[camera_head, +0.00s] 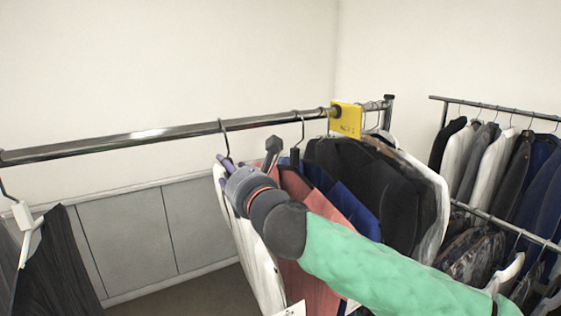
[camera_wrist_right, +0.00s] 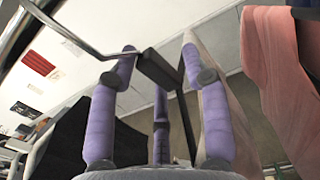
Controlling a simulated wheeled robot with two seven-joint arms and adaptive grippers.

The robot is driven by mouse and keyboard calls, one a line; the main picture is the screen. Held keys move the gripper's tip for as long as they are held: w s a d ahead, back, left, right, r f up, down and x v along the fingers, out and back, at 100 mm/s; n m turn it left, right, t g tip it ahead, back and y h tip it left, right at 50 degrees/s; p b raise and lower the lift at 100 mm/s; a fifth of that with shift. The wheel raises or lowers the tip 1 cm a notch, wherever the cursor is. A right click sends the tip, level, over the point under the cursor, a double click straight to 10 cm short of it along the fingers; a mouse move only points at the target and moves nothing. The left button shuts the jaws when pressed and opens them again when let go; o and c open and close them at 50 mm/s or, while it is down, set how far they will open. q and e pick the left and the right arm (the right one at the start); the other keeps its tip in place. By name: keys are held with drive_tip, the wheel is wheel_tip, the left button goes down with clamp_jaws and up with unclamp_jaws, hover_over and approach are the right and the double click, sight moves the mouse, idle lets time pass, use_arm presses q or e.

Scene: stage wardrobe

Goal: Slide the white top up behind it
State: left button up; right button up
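The white top (camera_head: 250,255) hangs at the left end of the main cluster of clothes, with its hook (camera_head: 222,135) on the chrome rail. My right gripper (camera_head: 228,165) is up at the neck of its hanger, just below the rail. In the right wrist view my purple fingers (camera_wrist_right: 160,55) stand on either side of a dark hanger neck (camera_wrist_right: 158,70). I cannot tell whether they press on it. A pale garment edge (camera_wrist_right: 212,105) shows behind one finger. My left gripper is not in view.
A coral garment (camera_head: 310,210) hangs close to the right of the white top. A yellow divider (camera_head: 346,119) sits further along the rail (camera_head: 160,134). The rail is bare leftward until a dark garment (camera_head: 60,265). Another full rack (camera_head: 500,108) stands at right.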

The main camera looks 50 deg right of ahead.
drive_tip(key=s+d+p, duration=0.1)
drive_tip(key=s+d, duration=0.1)
drive_tip(key=d, duration=0.7)
drive_tip(key=shift+s+d+f, duration=0.15)
drive_tip(key=shift+s, duration=0.1)
idle(0.4)
drive_tip(key=a+p+v, duration=0.1)
drive_tip(key=p+v, duration=0.3)
drive_tip(key=v, duration=0.9)
drive_tip(key=shift+r, duration=0.2)
idle(0.7)
drive_tip(key=shift+w, duration=0.15)
idle(0.4)
